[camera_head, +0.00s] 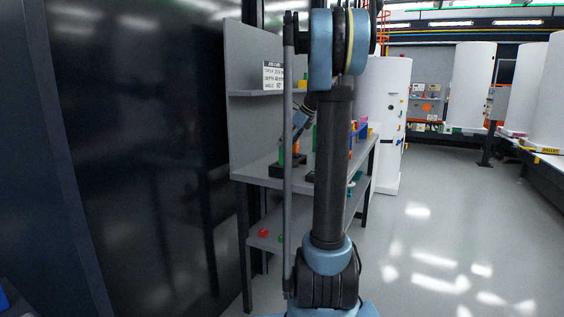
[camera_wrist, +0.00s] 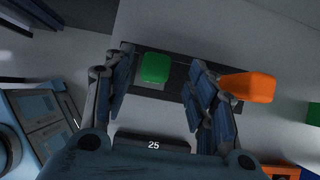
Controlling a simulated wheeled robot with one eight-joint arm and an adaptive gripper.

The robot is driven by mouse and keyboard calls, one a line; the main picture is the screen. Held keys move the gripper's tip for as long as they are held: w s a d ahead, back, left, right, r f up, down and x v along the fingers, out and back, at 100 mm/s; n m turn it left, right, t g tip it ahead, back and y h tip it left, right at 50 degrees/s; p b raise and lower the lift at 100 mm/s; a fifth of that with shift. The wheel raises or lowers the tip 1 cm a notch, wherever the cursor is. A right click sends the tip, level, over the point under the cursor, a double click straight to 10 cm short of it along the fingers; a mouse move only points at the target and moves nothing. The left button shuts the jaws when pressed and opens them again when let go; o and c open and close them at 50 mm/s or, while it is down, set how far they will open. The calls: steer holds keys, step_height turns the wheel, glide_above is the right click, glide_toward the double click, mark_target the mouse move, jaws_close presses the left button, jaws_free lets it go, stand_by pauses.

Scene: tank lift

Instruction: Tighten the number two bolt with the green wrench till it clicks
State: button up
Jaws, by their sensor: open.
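In the wrist view my gripper (camera_wrist: 160,78) is open, with one finger on each side of a green block-like top (camera_wrist: 155,67). This looks like the end of the green wrench, seen from above; its lower part is hidden. I see gaps between it and both fingers. It stands over a dark holder (camera_wrist: 178,62). In the head view a green upright piece (camera_head: 282,156) stands on the bench, and my arm hides most of the gripper. No number two bolt can be made out.
An orange handle (camera_wrist: 247,87) stands close outside the right finger. A black plate marked 25 (camera_wrist: 153,145) lies near the gripper's base. The grey bench (camera_head: 262,174) has a job card (camera_head: 273,75) and a lower shelf. White tanks (camera_head: 470,85) stand across open floor.

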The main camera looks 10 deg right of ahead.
mark_target(283, 160)
steer(key=x, duration=0.3)
steer(key=shift+a+f, duration=0.3)
jaws_close()
